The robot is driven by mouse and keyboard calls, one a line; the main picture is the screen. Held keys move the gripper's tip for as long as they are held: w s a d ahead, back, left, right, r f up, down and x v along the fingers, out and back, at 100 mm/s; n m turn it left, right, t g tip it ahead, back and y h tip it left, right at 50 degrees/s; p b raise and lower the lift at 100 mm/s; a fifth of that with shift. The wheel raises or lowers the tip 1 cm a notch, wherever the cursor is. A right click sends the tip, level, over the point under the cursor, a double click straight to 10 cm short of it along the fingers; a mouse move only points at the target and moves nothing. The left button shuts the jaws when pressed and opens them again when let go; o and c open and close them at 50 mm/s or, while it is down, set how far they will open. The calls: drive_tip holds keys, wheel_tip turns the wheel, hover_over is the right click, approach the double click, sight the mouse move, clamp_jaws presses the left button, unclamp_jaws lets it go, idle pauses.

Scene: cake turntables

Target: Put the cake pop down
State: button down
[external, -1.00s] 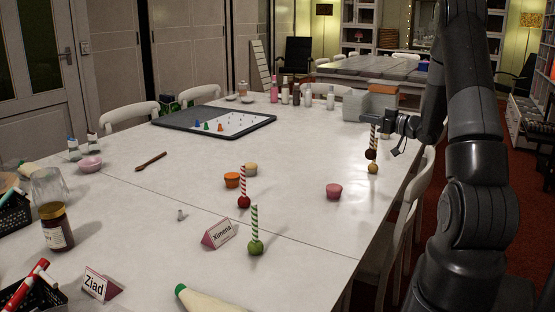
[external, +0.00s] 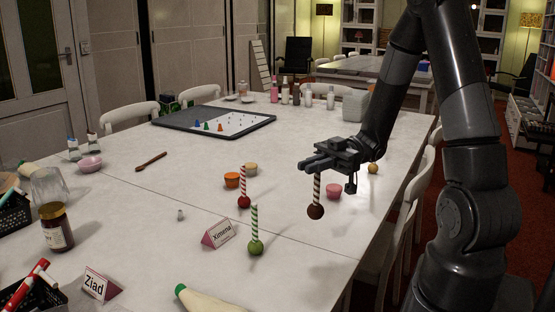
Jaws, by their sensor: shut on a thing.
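My gripper (external: 318,165) is shut on the striped stick of a brown cake pop (external: 316,211). The cake pop hangs ball down with its stick upright, over the right part of the white table (external: 200,272). I cannot tell whether its ball touches the table. A red cake pop (external: 243,201) with a red-striped stick and a green cake pop (external: 256,247) with a green-striped stick stand ball down on the table, left of my gripper. A yellow cake pop (external: 373,168) is on the table behind my gripper; its stick is hidden by my arm.
Name cards Ximena (external: 218,234) and Ziad (external: 97,284) stand in front. The table right of the green cake pop is clear.

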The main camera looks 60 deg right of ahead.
drive_tip(key=w+a+f+g, duration=0.1)
drive_tip(key=w+a+f, duration=0.2)
drive_tip(key=a+f, duration=0.8)
drive_tip(key=shift+a+n+y, duration=0.3)
drive_tip(key=shift+a+n, duration=0.1)
drive_tip(key=shift+a, duration=0.3)
drive_tip(key=c, duration=1.5)
unclamp_jaws()
drive_tip(key=shift+o, duration=0.2)
